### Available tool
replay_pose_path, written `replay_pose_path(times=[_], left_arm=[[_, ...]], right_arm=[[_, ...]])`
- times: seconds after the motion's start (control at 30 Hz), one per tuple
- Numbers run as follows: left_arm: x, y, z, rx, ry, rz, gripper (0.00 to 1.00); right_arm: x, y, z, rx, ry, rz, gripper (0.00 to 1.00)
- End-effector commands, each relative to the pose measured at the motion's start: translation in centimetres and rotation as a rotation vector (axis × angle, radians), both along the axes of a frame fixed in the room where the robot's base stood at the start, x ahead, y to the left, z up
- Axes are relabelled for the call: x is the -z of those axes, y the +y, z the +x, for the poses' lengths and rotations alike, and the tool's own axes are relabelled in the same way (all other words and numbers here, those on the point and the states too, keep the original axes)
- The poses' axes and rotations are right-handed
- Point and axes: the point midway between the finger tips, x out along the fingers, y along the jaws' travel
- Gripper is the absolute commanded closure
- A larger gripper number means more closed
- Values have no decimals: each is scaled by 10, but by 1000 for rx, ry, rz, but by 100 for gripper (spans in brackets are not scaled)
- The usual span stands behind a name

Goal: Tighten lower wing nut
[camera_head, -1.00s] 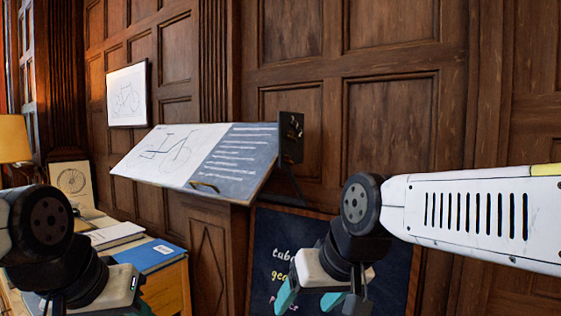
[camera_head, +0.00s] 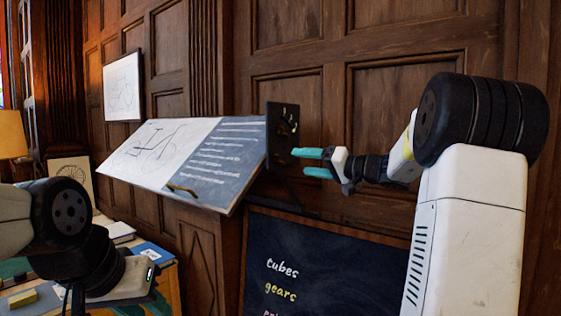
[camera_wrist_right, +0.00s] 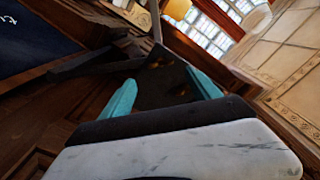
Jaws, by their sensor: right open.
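The tilted drafting board (camera_head: 222,160) is in the head view, with a dark bracket plate (camera_head: 272,128) at its right edge. Small brass fittings (camera_head: 295,126) show on the plate, too small to tell apart as upper and lower wing nuts. My right gripper (camera_head: 306,163) is open, just right of the plate's lower part, its teal fingers pointing left at it. No contact is visible. In the right wrist view the dark plate (camera_wrist_right: 160,72) lies beyond and between the open fingers, with dim brass spots. My left gripper (camera_head: 145,306) is low at the left, mostly cut off.
A chalkboard (camera_head: 320,265) stands below the plate against the panelled wall. A lamp (camera_head: 12,135) stands behind. Space right of the plate is otherwise clear.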

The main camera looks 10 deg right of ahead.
Motion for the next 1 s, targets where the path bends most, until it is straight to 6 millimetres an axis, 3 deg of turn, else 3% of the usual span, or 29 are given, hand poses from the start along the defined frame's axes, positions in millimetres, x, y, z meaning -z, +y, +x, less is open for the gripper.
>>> replay_pose_path(times=[0.4, 0.8, 0.83, 1.0], left_arm=[[0, 0, 0, 0, 0, 0, 68], [0, 0, 0, 0, 0, 0, 68], [0, 0, 0, 0, 0, 0, 68], [0, 0, 0, 0, 0, 0, 68]], right_arm=[[0, 45, 43, -4, 2, 0, 29], [0, 53, 51, -2, 3, 0, 29], [0, 53, 51, -3, 3, -1, 31], [0, 53, 51, -3, 3, -1, 64]])
